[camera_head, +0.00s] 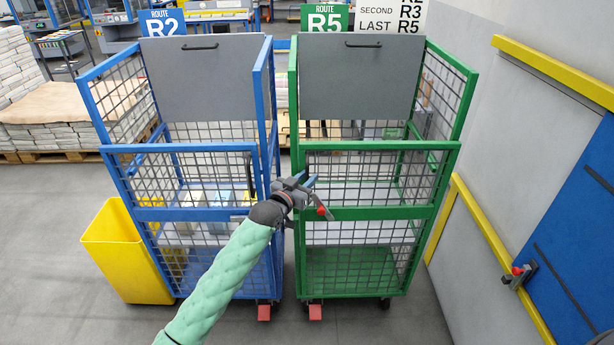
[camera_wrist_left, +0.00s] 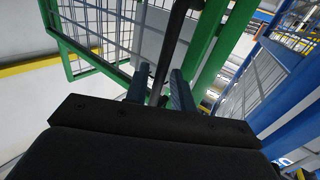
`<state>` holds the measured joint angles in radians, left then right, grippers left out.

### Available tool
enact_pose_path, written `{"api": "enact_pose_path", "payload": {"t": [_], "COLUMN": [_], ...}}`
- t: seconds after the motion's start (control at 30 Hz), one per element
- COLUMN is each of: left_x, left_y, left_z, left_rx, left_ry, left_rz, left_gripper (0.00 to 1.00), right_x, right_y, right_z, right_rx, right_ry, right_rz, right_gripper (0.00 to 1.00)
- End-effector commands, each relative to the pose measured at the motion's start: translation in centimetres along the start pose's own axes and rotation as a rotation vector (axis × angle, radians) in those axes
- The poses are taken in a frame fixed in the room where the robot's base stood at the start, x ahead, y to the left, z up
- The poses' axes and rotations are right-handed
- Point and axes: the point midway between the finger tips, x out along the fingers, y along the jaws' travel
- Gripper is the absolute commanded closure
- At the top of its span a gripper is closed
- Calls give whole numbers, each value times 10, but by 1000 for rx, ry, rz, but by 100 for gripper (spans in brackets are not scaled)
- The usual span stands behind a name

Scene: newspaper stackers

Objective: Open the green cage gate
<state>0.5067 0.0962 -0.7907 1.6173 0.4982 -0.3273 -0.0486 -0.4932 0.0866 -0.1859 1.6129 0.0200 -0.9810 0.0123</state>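The green cage (camera_head: 467,100) stands upright, right of centre in the head view. Its mesh front gate (camera_head: 385,213) spans the front and looks closed. My left gripper (camera_head: 308,182) is at the gate's left edge, at mid height. A small red-tipped part (camera_head: 322,211) shows just below it. In the left wrist view, the two fingers (camera_wrist_left: 160,92) are apart, with a dark bar (camera_wrist_left: 172,45) running between them. Gaps seem to remain beside the bar, and contact cannot be told. Green frame and mesh lie beyond. My right gripper is in neither view.
A blue cage (camera_head: 180,148) stands close on the left, with a yellow bin (camera_head: 120,250) beside it. A grey wall with yellow rails (camera_head: 560,72) and a blue panel (camera_head: 580,235) is on the right. Grey floor (camera_head: 400,325) is clear in front.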

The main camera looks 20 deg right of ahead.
Motion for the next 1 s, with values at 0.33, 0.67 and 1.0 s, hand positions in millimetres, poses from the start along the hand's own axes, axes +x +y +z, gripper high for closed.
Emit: {"api": "enact_pose_path", "payload": {"t": [0.33, 0.67, 1.0], "left_x": [5, 4, 2], "left_y": [0, 0, 15], "left_z": [1, 1, 1], "left_rx": [0, 0, -4], "left_ry": [-1, -1, -1], "left_rz": [0, 0, -13], "left_gripper": [75, 100, 100], "right_x": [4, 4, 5], "right_y": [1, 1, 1], "right_z": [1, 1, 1], "right_rx": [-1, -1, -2], "right_ry": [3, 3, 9], "right_rz": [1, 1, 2], "right_gripper": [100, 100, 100]}}
